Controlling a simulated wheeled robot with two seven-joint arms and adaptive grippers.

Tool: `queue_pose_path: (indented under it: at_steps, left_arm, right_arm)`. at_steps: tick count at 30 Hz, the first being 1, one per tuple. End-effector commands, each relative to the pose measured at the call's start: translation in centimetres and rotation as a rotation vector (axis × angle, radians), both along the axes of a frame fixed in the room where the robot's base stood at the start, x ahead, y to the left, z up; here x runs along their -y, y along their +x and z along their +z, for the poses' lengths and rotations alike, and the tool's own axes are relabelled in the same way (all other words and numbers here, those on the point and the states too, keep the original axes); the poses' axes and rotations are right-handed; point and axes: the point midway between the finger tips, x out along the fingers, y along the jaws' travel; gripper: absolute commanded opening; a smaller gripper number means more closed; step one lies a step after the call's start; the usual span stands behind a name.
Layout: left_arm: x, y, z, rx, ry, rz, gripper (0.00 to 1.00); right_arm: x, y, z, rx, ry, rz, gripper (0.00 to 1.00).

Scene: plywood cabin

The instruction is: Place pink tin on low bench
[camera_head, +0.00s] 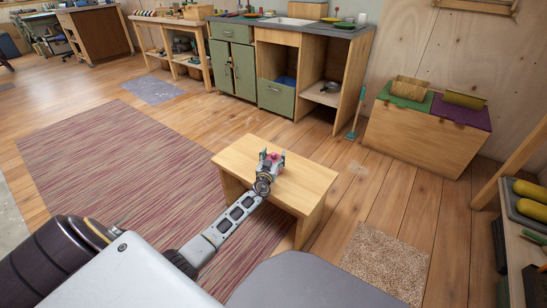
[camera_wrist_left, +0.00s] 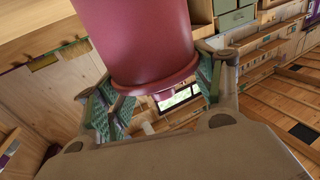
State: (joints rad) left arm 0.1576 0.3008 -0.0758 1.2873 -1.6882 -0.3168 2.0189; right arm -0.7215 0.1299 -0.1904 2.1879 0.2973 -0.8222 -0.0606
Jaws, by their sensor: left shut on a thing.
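The low bench (camera_head: 301,183) is a small light-wood bench in the middle of the head view, standing partly on the striped rug. My left gripper (camera_head: 271,160) is over the bench top and shut on the pink tin. Little of the tin (camera_head: 273,156) shows there, between the fingers. In the left wrist view the pink tin (camera_wrist_left: 140,45) fills the upper middle, between the green-padded fingers of my left gripper (camera_wrist_left: 160,98). I cannot tell whether the tin touches the bench top. My right gripper is not in view.
A striped rug (camera_head: 110,165) lies left of the bench and a beige mat (camera_head: 385,262) lies at the right front. A wooden chest (camera_head: 420,137) stands at the back right. A shelf with yellow items (camera_head: 530,191) stands at the right edge. Green cabinets (camera_head: 232,68) line the back.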

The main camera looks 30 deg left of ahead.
Motion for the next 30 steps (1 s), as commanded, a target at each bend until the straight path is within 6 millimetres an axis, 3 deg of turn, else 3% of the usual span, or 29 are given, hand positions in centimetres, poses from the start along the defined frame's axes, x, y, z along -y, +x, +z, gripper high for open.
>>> queue_pose_path:
  at_steps: [2,3,8,30]
  left_arm:
    - [-0.02,0.0,-0.18,0.001,0.0,0.0,0.29]
    - [-0.02,-0.03,-0.23,-0.001,0.0,0.0,0.7]
    - [-0.02,-0.02,-0.16,-0.001,0.0,0.0,0.89]
    - [0.2,-0.68,0.04,-0.002,0.0,-0.001,0.89]
  right_arm:
    - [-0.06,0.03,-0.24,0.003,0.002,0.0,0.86]
    - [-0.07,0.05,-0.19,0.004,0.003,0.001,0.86]
    - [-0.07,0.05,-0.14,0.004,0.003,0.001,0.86]
    - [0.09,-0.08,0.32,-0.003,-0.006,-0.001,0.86]
